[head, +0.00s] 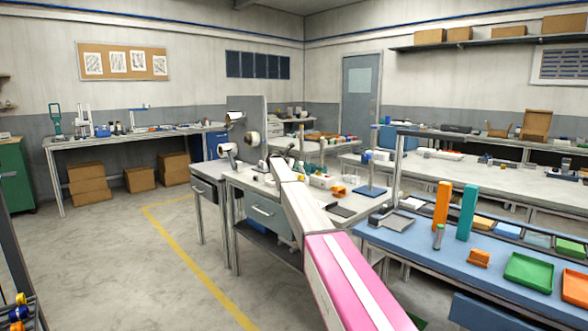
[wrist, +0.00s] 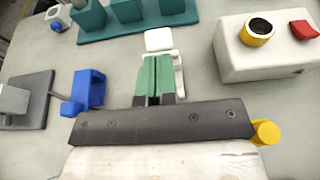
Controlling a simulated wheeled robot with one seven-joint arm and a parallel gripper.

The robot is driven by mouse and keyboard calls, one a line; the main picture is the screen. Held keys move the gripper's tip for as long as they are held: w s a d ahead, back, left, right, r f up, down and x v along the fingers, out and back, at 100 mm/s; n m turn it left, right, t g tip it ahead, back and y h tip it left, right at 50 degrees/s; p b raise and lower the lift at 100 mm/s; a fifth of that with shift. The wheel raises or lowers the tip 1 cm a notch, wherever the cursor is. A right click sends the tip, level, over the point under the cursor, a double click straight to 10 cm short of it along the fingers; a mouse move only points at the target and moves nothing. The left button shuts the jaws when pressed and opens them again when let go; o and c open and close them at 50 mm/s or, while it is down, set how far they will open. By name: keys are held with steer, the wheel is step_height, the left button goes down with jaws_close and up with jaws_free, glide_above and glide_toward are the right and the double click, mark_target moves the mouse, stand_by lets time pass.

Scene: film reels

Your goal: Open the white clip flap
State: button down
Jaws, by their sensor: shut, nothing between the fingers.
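My gripper (wrist: 157,76) is in the middle of the wrist view, its two green fingers side by side and shut with nothing between them. A small white clip lies below and beyond the fingertips. Its squarish white flap (wrist: 158,40) shows just past the tips, and a narrow white part (wrist: 179,76) shows along the right side of the fingers. The fingers hide the middle of the clip. I cannot tell whether the fingertips touch it or how far the flap is raised. In the head view my arm reaches over the workbench; the clip cannot be made out there.
In the wrist view, a teal block fixture (wrist: 135,18) stands beyond the clip. A blue part (wrist: 87,90) is at the left near a grey plate (wrist: 25,95). A white box with a yellow-ringed hole (wrist: 285,65) stands at the right. Bare grey bench lies between them.

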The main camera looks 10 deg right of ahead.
steer(key=shift+w+d+r, duration=0.7)
steer(key=shift+d+r, duration=0.05)
steer(key=shift+d, duration=0.2)
steer(key=shift+r, duration=0.1)
